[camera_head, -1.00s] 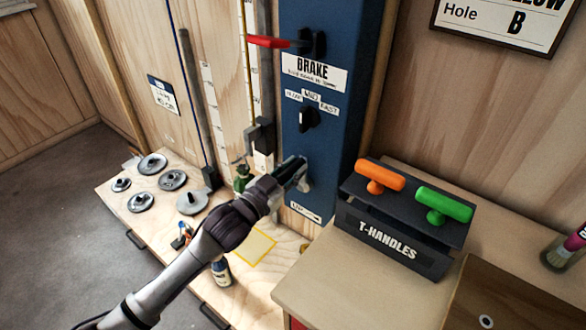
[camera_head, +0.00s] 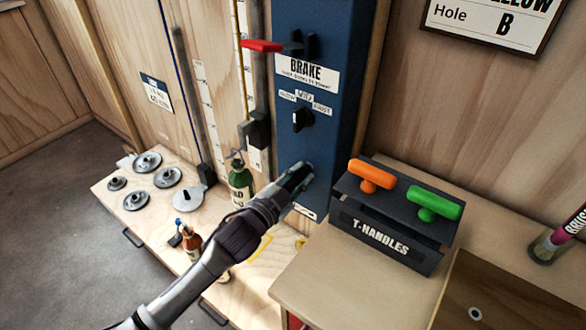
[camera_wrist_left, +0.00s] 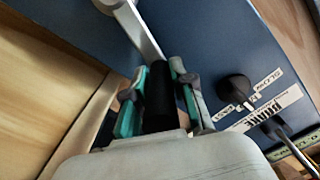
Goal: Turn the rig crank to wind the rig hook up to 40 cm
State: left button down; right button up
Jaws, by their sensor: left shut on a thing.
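My left gripper (camera_head: 298,180) is at the lower part of the blue rig panel (camera_head: 318,110). In the left wrist view its fingers (camera_wrist_left: 160,97) are shut on the black grip of the rig crank (camera_wrist_left: 160,85). The crank's pale metal arm (camera_wrist_left: 143,35) runs up from the grip; in the head view the gripper mostly covers the crank. A green load (camera_head: 240,183) with a partly readable label hangs or stands left of the panel, below a small hook-like piece (camera_head: 237,156). I cannot tell its height. My right gripper is not in view.
A red brake lever (camera_head: 262,46) and a black selector knob (camera_head: 302,118) are above the gripper on the panel. A T-handles rack (camera_head: 385,240) stands close on the right. Metal discs (camera_head: 148,162) and a brown bottle (camera_head: 193,243) are on the low bench.

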pick_arm(q)
jog(key=shift+s+d+f+m, duration=0.6)
jog(key=shift+d+m, duration=0.2)
jog(key=shift+m, duration=0.2)
jog(key=c, duration=1)
grip_release()
jog(key=shift+r, duration=0.1)
jog(key=v, duration=1.2)
jog(key=shift+o, duration=0.2)
